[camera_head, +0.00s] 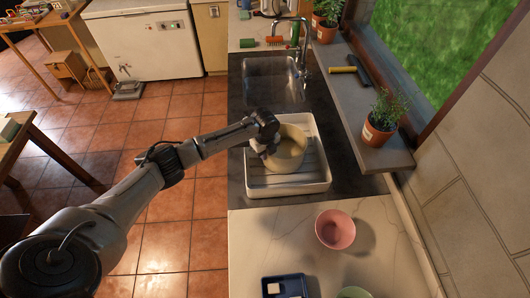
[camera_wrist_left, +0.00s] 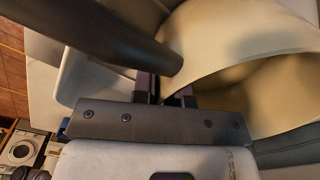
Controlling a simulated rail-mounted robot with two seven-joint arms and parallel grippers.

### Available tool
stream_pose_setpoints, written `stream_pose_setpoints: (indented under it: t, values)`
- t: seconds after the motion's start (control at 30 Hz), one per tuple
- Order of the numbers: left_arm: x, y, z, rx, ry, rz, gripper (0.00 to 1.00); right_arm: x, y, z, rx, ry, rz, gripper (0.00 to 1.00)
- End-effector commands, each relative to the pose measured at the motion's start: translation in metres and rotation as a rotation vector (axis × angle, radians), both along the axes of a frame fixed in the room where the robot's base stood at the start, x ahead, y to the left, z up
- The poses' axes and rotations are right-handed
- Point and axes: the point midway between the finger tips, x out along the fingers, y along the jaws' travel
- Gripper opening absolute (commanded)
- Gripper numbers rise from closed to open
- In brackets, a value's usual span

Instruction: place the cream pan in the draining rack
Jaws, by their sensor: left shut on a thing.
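The cream pan (camera_head: 289,152) is tilted, its open side facing up toward the head camera. It is over the white draining rack (camera_head: 325,178), within the rack's outline; I cannot tell whether it touches the rack floor. My left gripper (camera_head: 266,148) is shut on the pan at its left side. In the left wrist view the pan (camera_wrist_left: 235,50) fills the upper right, and the left gripper (camera_wrist_left: 168,96) is at its edge. A dark rod crosses the upper left there, possibly the pan's handle. My right gripper is in neither view.
The sink (camera_head: 272,82) with its tap lies behind the rack. A pink bowl (camera_head: 335,229), a dark blue tray (camera_head: 287,287) and a green bowl (camera_head: 354,293) stand on the pale counter in front. A potted plant (camera_head: 378,132) stands on the right sill.

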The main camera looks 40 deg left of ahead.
Motion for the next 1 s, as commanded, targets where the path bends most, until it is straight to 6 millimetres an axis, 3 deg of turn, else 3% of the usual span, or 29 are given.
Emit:
stream_pose_setpoints:
  t: [0.27,0.3,0.53,0.83,1.0]
  values:
    - [0.001,0.000,-0.002,0.000,-0.002,0.001,0.00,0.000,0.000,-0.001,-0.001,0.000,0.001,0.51]
    - [0.000,0.000,-0.003,0.000,0.001,0.001,0.16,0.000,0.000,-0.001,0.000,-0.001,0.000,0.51]
    - [0.000,0.000,-0.003,0.000,0.001,0.001,0.38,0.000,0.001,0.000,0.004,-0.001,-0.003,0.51]
    - [0.000,0.000,0.001,0.000,0.000,0.001,0.39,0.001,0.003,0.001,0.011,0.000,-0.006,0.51]
    - [0.001,0.001,0.020,0.000,-0.003,0.001,0.39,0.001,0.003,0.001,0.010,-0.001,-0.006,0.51]
